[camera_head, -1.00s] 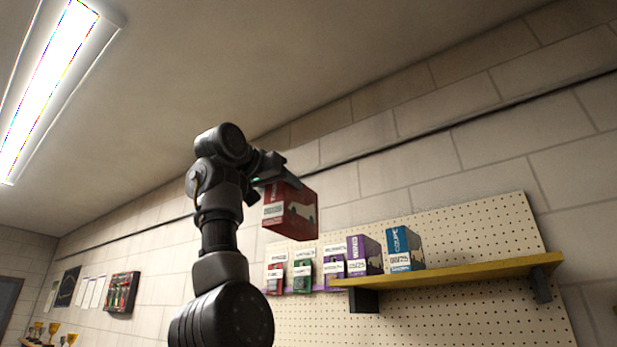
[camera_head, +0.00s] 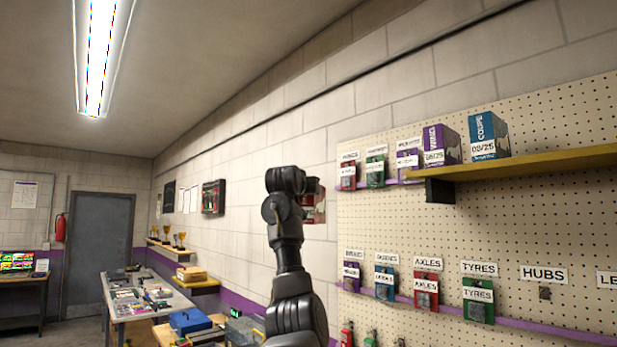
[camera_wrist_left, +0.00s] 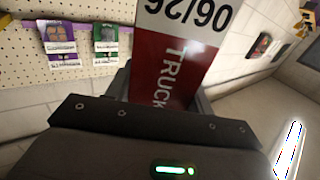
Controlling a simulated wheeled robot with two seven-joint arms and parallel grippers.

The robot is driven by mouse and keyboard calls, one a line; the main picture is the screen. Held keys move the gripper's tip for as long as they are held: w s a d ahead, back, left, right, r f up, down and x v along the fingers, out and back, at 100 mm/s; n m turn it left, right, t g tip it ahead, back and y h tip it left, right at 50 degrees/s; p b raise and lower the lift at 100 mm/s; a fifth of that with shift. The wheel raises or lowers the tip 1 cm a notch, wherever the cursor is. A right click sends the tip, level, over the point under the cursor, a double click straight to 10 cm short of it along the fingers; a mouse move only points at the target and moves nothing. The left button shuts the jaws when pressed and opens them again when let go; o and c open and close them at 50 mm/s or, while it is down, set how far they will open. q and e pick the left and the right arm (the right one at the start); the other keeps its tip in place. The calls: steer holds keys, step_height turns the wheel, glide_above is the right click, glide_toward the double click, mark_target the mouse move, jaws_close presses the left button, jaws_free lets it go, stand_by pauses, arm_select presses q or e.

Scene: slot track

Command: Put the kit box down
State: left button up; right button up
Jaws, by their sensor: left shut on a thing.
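The red kit box (camera_head: 314,207) shows in the head view partly hidden behind my left arm, held in the air in front of the block wall. In the left wrist view the box (camera_wrist_left: 178,62) fills the middle, with a white label reading 06/26 and the word TRUCK on red. My left gripper (camera_wrist_left: 165,105) is shut on it. In the head view the fingers are mostly hidden behind the wrist. My right gripper is in neither view.
A yellow shelf (camera_head: 540,163) on the pegboard (camera_head: 560,220) holds a purple box (camera_head: 442,144) and a blue box (camera_head: 489,135), with bare shelf to their right. Hanging packs line the pegboard. A cluttered table (camera_head: 118,315) and a blue case (camera_head: 190,321) stand lower left.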

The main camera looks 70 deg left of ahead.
arm_select(q)
steer(key=w+d+f, duration=0.2)
steer(key=w+d, duration=0.1)
steer(key=w, duration=0.3)
steer(key=w+d+f, duration=0.2)
steer(key=w, duration=0.4)
steer(key=w+d+f+m+t+h, duration=0.2)
steer(key=w+d+f, duration=0.6)
steer(key=d+f, duration=0.3)
steer(key=w+d+f+m+t+h, duration=0.1)
steer(key=w+d+f, duration=0.7)
steer(key=f, duration=0.4)
steer(key=s+d+f+m+t+h, duration=0.2)
steer(key=s+d+f+m+h, duration=0.15)
steer(key=d+f, duration=0.55)
steer(key=s+d+f+m+t+h, duration=0.15)
steer(key=d+f+h, duration=0.25)
steer(key=d+f, duration=0.5)
steer(key=s+d+f+m+h, duration=0.3)
steer(key=s+d+f+h, duration=0.2)
steer(key=s+d+f, duration=0.9)
steer(key=w+d+f+y+b, duration=0.1)
steer(key=d+f+b, duration=0.6)
steer(key=f+b, duration=0.6)
steer(key=shift+w+d+f+n+b, duration=0.15)
steer(key=shift+w+f+n+b, duration=0.1)
steer(key=shift+f+n+b, duration=0.1)
